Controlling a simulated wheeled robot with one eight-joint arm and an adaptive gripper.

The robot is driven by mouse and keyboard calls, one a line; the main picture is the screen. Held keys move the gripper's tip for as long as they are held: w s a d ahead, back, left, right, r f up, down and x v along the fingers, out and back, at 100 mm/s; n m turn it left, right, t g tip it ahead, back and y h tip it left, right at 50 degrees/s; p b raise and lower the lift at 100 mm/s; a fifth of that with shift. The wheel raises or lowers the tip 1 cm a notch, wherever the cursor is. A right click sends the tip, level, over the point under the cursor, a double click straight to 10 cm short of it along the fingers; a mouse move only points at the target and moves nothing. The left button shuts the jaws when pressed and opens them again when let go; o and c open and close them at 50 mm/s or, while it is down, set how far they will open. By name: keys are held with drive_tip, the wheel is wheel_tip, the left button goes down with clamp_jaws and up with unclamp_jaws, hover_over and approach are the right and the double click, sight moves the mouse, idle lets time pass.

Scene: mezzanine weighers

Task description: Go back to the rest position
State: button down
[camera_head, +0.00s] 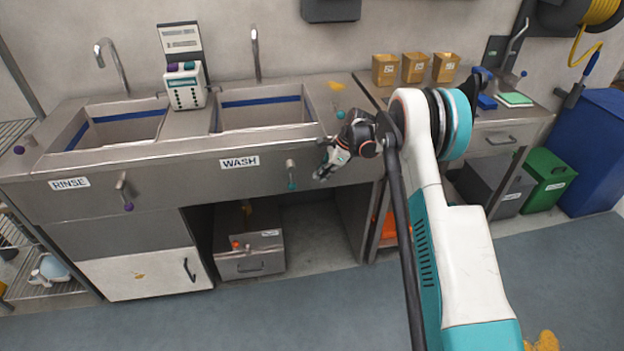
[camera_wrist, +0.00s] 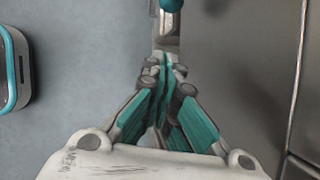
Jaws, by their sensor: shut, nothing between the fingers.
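My gripper (camera_head: 324,173) is shut and empty. It hangs at the end of my arm in front of the steel sink counter, to the right of the lever with the teal knob (camera_head: 291,186). In the wrist view my gripper (camera_wrist: 165,62) shows its teal fingers pressed together, pointing up the picture. A teal knob (camera_wrist: 172,4) shows just beyond the fingertips at the top edge. I cannot tell from these views whether the fingers touch the counter front.
The WASH basin (camera_head: 262,110) and RINSE basin (camera_head: 117,128) sit in the counter (camera_head: 190,146). Several small tan boxes (camera_head: 414,67) stand at the back right. A green bin (camera_head: 546,180) and blue bin (camera_head: 594,150) stand at right. The floor (camera_head: 310,310) in front is clear.

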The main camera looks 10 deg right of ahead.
drive_tip(key=s+d+r+n+t+h+p, duration=0.15)
drive_tip(key=s+r, duration=0.25)
drive_tip(key=r, duration=0.7)
drive_tip(key=s+r+n, duration=0.3)
drive_tip(key=s+r, duration=0.2)
drive_tip(key=r, duration=0.5)
drive_tip(key=s+r+n+h, duration=0.2)
drive_tip(key=s+r+n, duration=0.3)
drive_tip(key=s+r, duration=0.5)
drive_tip(key=s+f+n+t+h, duration=0.1)
drive_tip(key=s+n+t, duration=0.3)
drive_tip(key=s, duration=2.3)
drive_tip(key=a+n, duration=0.1)
drive_tip(key=n, duration=0.5)
drive_tip(key=shift+s+f+h, duration=0.2)
drive_tip(key=shift+s+h, duration=0.15)
